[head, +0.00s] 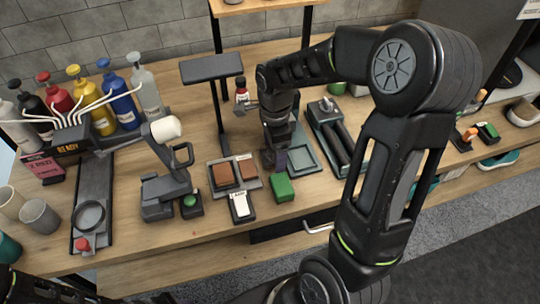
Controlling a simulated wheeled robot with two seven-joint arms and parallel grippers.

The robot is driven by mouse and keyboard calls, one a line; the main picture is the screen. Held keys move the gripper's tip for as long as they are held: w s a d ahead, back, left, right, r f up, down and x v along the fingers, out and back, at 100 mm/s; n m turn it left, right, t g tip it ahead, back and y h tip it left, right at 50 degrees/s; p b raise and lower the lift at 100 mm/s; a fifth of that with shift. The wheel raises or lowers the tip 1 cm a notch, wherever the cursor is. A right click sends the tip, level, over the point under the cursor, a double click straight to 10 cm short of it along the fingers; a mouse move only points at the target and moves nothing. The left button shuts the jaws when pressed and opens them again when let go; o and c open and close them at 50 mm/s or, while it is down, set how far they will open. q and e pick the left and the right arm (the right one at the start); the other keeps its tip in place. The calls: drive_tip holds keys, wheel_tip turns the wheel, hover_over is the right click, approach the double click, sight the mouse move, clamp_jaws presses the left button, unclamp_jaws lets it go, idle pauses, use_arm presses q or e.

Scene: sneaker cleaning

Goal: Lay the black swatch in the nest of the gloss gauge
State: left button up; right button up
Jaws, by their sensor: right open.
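My right gripper (275,160) points down at the middle of the table, just right of a grey tray (238,188) and behind a green block (283,188). It is open. A small dark purplish piece shows at its fingertips; I cannot tell whether it is a swatch or part of the gripper. The tray holds a reddish-brown swatch (223,175) and a darker brown swatch (247,168). No black swatch can be made out clearly. A small black device with a white face (240,205) stands in front of the tray; I cannot tell whether it is the gloss gauge. My left gripper is out of view.
A dark stand with a flat top (211,68) rises behind the tray. A grey machine with a white roller (164,130) and a green button (190,201) stand to the left. Several coloured bottles (100,115) line the back left. A two-bar black rack (335,138) stands to the right.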

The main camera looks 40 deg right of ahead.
sight(274, 155)
idle(0.6)
drive_tip(key=c, duration=1.4)
wheel_tip(274, 155, up, 18)
idle(0.7)
